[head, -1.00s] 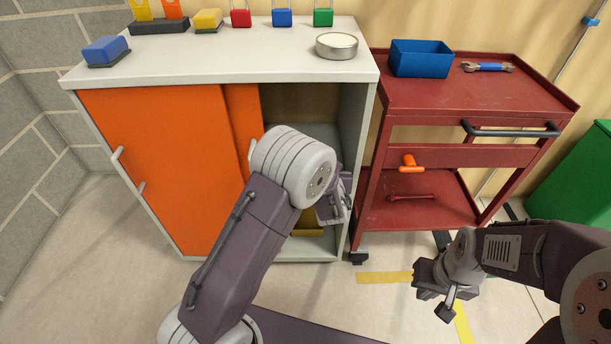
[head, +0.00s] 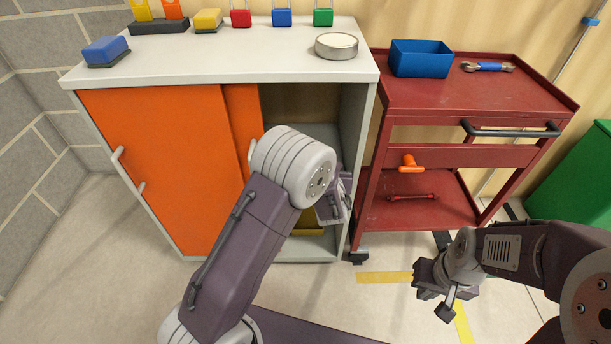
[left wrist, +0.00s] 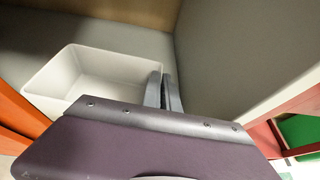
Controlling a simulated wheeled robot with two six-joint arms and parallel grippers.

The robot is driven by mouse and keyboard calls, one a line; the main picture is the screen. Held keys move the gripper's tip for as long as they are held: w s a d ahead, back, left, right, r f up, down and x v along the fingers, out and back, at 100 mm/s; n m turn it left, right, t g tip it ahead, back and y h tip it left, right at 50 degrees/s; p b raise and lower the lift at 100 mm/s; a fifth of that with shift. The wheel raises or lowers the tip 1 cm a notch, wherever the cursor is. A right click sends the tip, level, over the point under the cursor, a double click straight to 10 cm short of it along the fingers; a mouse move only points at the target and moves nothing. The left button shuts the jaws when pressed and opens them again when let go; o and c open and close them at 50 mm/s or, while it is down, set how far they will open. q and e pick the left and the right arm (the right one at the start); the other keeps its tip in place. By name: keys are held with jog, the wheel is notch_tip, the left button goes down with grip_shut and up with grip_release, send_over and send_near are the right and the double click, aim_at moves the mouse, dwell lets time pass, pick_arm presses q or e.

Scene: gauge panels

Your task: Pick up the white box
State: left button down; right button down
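The white box (left wrist: 95,82) is an open-topped bin on a grey shelf inside the cabinet; it shows in the left wrist view, and my left arm hides it in the head view. My left gripper (left wrist: 164,92) is at the box's right side, its fingers close together with the box's side wall between them. In the head view my left gripper (head: 335,203) is partly hidden at the cabinet opening. My right gripper (head: 436,300) is open and empty, low over the floor in front of the red cart.
The cabinet (head: 230,62) has orange sliding doors (head: 160,150) on the left and an opening on the right. A round tin (head: 336,46) and several padlocks stand on top. The red cart (head: 470,100) holds a blue bin (head: 421,58), close on the right.

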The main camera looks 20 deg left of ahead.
pick_arm(q)
jog(key=shift+r+p, duration=0.45)
jog(key=shift+r, duration=0.2)
notch_tip(320, 180, up, 2)
jog(key=shift+r+p, duration=0.25)
jog(key=shift+p, duration=0.55)
jog(key=s+d+p, duration=0.1)
jog(key=s+p, duration=0.2)
jog(key=s, duration=0.5)
jog(key=s+d+p, duration=0.2)
jog(key=s+p, duration=0.1)
jog(key=s, duration=0.6)
jog(key=shift+s+d+f, duration=0.15)
jog(key=shift+s+d, duration=0.15)
